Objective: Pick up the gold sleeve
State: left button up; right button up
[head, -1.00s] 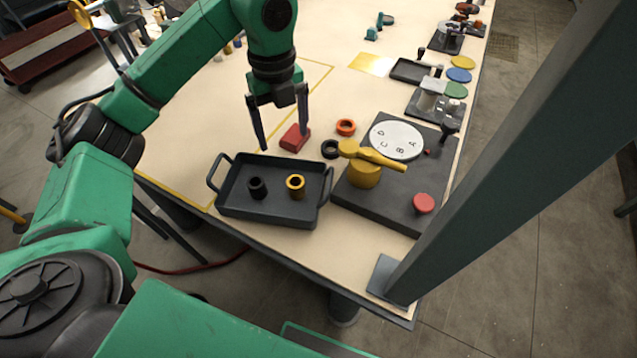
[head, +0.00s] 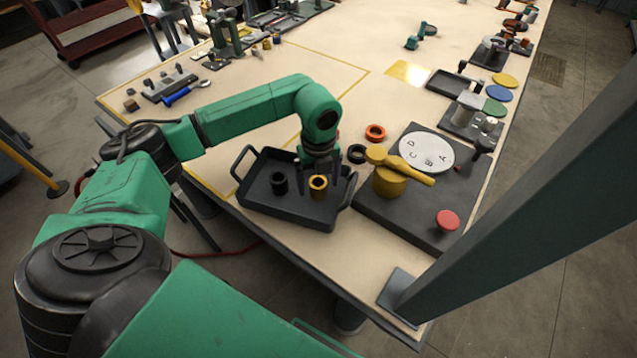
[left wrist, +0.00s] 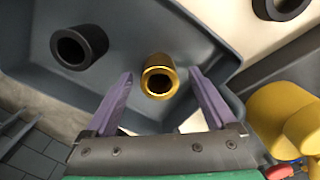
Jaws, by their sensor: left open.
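The gold sleeve (head: 318,187) stands upright in the dark grey tray (head: 257,206), to the right of a black sleeve (head: 279,183). In the left wrist view the gold sleeve (left wrist: 159,77) sits between and slightly beyond the open fingertips of my left gripper (left wrist: 163,80), with a gap on each side. In the head view my left gripper (head: 318,177) is over the right part of the tray, just behind the gold sleeve. Its fingers are partly hard to make out against the dark tray. The black sleeve (left wrist: 79,47) also shows in the left wrist view. My right gripper is not in view.
A dark base plate with a yellow clamp handle (head: 400,169), a white lettered disc (head: 427,152) and a red knob (head: 447,219) lies right of the tray. A dark post crosses the right side.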

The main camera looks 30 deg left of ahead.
pick_arm(q)
jog(key=shift+f, duration=0.45)
grip_shut()
jog(key=shift+r, duration=0.1)
